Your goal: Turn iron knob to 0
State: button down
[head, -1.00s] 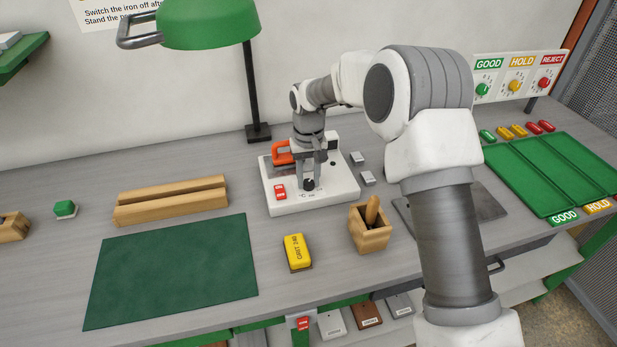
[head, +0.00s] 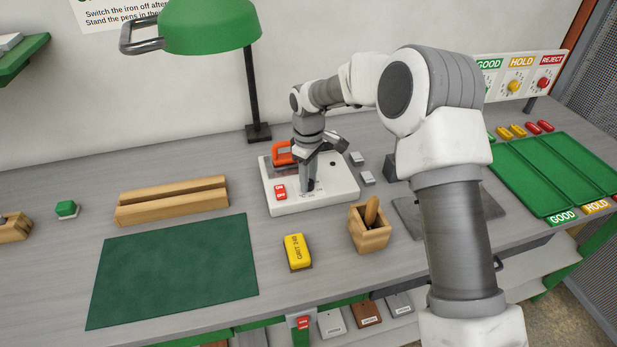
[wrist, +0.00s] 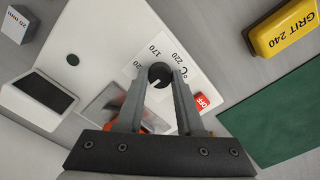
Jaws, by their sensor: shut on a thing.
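The white iron station (head: 338,196) stands on the bench below the lamp. Its dark round knob (wrist: 160,75) sits between the fingertips of my gripper (wrist: 160,76), which is shut on it. The knob's pale pointer mark faces the lower part of the wrist view. Dial numbers 120, 170 and 220 show on the white plate (wrist: 176,55); I cannot see a 0. In the head view my gripper (head: 309,187) points down at the station's front and mostly hides the knob. The red OFF switch (head: 280,192) lies left of it, and the iron's orange handle (head: 283,152) is behind.
A yellow grit block (head: 298,251) and a wooden pen holder (head: 370,230) stand in front of the station. Small grey blocks (head: 367,178) lie to its right. The lamp post (head: 252,90) rises behind. A green mat (head: 175,265) lies at the front left.

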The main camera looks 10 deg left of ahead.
jog(key=shift+n, duration=0.3)
dwell(0.4)
jog(key=c, duration=0.5)
grip_release()
jog(key=shift+c, duration=0.2)
jog(key=shift+r, duration=0.15)
notch_tip(320, 180, up, 17)
jog(key=shift+r, duration=0.15)
